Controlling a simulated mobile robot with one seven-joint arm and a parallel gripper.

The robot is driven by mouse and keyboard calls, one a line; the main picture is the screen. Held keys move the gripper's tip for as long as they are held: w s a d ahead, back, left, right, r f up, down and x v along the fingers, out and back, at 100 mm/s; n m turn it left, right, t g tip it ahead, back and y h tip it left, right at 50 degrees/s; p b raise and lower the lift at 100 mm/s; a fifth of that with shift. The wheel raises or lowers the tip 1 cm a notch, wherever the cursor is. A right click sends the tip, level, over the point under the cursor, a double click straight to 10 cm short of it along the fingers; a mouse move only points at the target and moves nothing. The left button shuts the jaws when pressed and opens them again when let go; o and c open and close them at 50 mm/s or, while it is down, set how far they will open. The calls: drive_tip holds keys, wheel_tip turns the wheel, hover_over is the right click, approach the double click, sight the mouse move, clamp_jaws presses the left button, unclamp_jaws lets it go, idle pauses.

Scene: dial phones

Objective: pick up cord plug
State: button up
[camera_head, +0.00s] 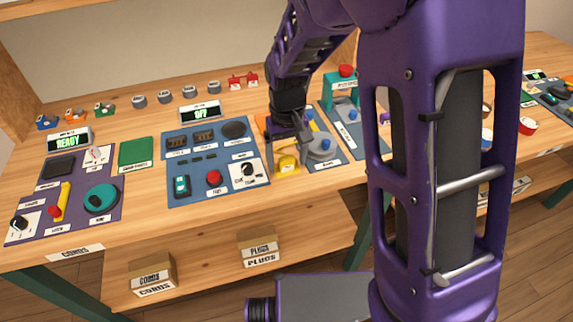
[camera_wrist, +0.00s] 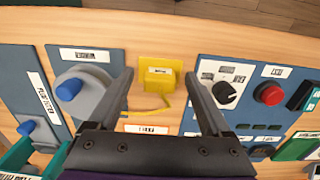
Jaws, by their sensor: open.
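A yellow block (camera_wrist: 155,88) with a small label and a thin yellow cord (camera_wrist: 148,114) lies on the wooden bench between two panels; I take it as the cord plug. It also shows in the head view as a yellow piece (camera_head: 287,166) at the bench's front part, partly hidden by my gripper. My gripper (camera_wrist: 159,75) is open and empty, pointing down above the bench. In the wrist view the yellow block sits between the two fingertips. In the head view my gripper (camera_head: 286,156) is right over the yellow piece; I cannot tell whether they touch.
A blue panel (camera_head: 241,188) with a red button and dark knob lies left of my gripper. My arm hides much of the right bench. A low shelf holds two boxes (camera_head: 151,273).

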drive_tip(key=shift+c, duration=0.3)
clamp_jaws()
